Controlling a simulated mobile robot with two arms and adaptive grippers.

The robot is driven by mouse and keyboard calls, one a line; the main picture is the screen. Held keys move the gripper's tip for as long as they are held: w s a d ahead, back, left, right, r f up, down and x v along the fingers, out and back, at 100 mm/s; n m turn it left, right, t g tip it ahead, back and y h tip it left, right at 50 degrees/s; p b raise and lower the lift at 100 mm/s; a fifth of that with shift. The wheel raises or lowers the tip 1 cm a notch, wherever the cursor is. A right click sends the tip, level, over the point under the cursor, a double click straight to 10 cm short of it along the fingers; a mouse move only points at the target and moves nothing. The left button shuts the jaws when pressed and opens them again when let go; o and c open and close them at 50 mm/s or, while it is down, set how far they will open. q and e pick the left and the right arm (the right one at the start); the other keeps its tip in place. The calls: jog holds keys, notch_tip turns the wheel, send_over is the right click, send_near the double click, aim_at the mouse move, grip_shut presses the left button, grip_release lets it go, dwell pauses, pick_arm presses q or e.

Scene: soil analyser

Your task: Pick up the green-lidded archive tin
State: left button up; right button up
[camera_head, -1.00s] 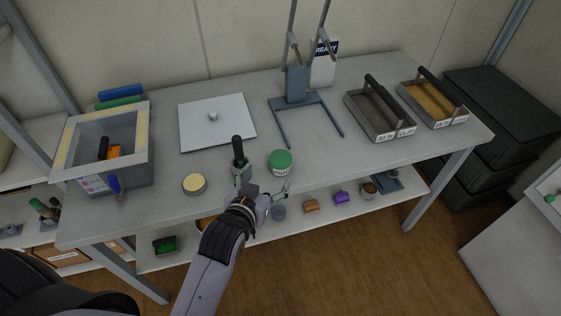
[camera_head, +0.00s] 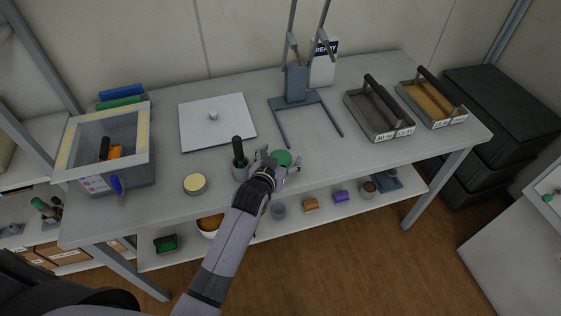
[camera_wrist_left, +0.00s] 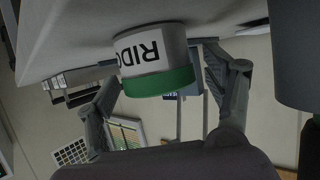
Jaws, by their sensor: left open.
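The green-lidded tin (camera_head: 281,158) stands upright on the table near its front edge. In the left wrist view, the tin (camera_wrist_left: 154,60) appears upside down, with a white label reading "RID…" and a green lid. My left gripper (camera_head: 279,168) is at the tin in the head view, hiding its lower part. In the wrist view, the left gripper's fingers (camera_wrist_left: 160,85) are spread on either side of the tin, with gaps showing. My right gripper is not in view.
A grey cup with a dark-handled tool (camera_head: 239,158) stands just left of my gripper. A cream-lidded tin (camera_head: 195,184) lies further left. A blue-grey stand (camera_head: 296,90) is behind the tin, and two handled trays (camera_head: 378,112) (camera_head: 432,102) are at the right.

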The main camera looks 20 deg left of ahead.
pick_arm(q)
jog(key=shift+c, duration=0.2)
jog(key=c, duration=1.3)
jog(key=shift+r, duration=0.1)
